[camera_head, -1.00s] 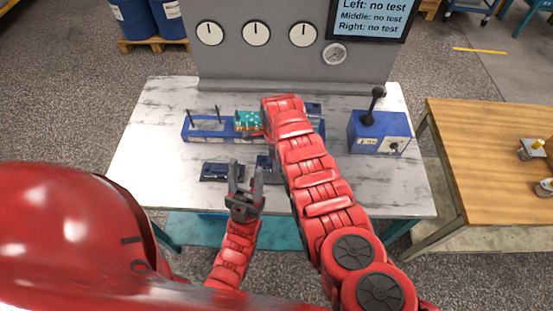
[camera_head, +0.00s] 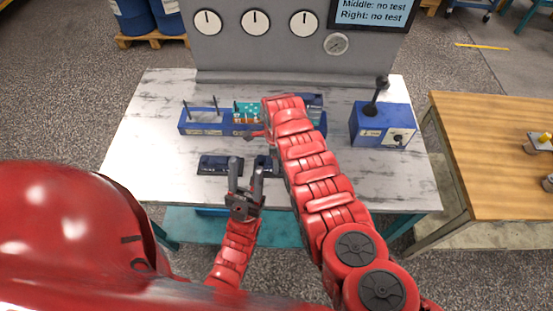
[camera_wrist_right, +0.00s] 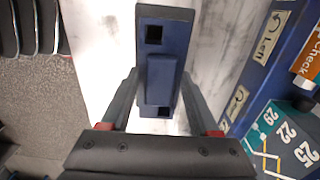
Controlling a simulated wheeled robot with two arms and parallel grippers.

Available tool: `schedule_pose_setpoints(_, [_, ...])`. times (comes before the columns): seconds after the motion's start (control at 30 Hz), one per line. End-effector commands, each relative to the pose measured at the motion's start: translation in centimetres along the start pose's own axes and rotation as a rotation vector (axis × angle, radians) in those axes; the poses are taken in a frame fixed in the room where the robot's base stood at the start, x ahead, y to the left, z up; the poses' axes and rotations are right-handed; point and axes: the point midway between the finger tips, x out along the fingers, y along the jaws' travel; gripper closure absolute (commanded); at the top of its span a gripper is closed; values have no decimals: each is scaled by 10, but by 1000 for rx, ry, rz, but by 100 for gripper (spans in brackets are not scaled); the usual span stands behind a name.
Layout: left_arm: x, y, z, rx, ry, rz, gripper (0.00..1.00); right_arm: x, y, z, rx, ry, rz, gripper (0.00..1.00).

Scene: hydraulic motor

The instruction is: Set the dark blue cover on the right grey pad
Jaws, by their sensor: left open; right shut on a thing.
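In the head view that gripper is hidden behind my red right arm. My left gripper (camera_head: 246,170) is open and empty over the front of the marble table. Two dark blue pieces lie near it, one on the left (camera_head: 219,165) and one by its right finger (camera_head: 264,163). I cannot make out the right grey pad; the arm hides part of the table.
A blue rack (camera_head: 205,128) with a teal block (camera_head: 246,111) stands at mid table, partly behind my right arm. A blue box with a black lever (camera_head: 382,124) stands at the right. The gauge panel (camera_head: 280,55) closes the back. The table's left side is clear.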

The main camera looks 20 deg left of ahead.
Motion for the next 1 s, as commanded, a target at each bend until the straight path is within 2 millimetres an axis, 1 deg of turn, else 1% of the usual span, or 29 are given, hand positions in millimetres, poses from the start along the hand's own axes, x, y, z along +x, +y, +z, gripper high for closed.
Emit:
schedule_pose_setpoints(0.93, [-12, 1, 2, 0, 0, 0, 50, 12, -1, 0, 0, -1, -2, 100])
schedule_pose_setpoints(0.97, [-11, 0, 2, 0, 0, 0, 50, 11, -1, 0, 0, -1, -2, 33])
schedule_pose_setpoints(1.0, [-10, 0, 2, 0, 0, 0, 50, 11, -1, 0, 0, -1, -2, 26])
